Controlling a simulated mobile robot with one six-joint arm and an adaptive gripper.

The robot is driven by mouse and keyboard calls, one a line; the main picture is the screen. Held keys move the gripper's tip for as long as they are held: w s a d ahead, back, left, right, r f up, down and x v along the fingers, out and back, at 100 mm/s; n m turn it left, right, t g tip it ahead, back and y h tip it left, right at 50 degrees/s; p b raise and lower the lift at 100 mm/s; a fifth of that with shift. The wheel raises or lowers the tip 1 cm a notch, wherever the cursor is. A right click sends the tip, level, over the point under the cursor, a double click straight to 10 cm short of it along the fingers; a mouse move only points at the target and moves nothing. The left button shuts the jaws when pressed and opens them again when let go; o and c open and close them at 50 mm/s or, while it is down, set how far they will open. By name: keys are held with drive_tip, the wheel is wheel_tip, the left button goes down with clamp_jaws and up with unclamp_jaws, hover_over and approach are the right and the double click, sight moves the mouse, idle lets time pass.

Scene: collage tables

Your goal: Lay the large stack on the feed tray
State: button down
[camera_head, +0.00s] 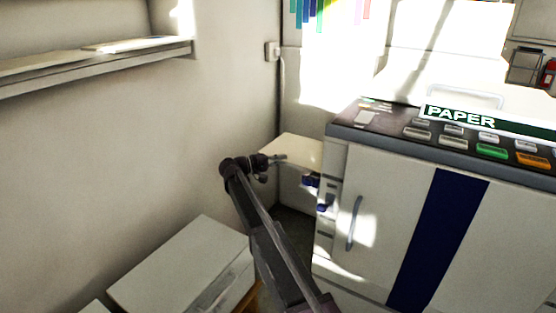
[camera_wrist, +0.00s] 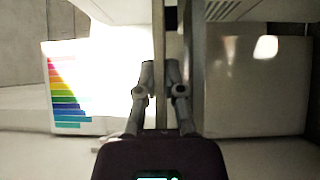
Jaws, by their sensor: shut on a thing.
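My gripper (camera_head: 278,159) is at the left side of the paper machine. In the wrist view the two fingers of my gripper (camera_wrist: 161,78) are closed on the large stack (camera_wrist: 161,50), seen edge-on as a thin upright strip between them. In the head view a pale flat slab (camera_head: 298,148) lies at my fingertips, beside the machine; I cannot tell how much of it is stack and how much is feed tray. The gap between stack and tray, if any, does not show.
The machine (camera_head: 400,190) with a button panel and a "PAPER" sign (camera_head: 460,118) stands at right. Blue parts (camera_head: 311,182) show on its left side below the slab. A white cabinet (camera_head: 180,265) stands at lower left. A wall shelf (camera_head: 100,65) is at upper left.

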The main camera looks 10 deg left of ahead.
drive_tip(key=shift+f+b, duration=0.7)
drive_tip(key=shift+f, duration=0.3)
drive_tip(key=shift+f+b, duration=0.6)
drive_tip(key=c, duration=0.7)
unclamp_jaws()
drive_tip(key=shift+s, duration=0.1)
drive_tip(key=shift+v, duration=3.7)
drive_tip(key=shift+r, duration=0.15)
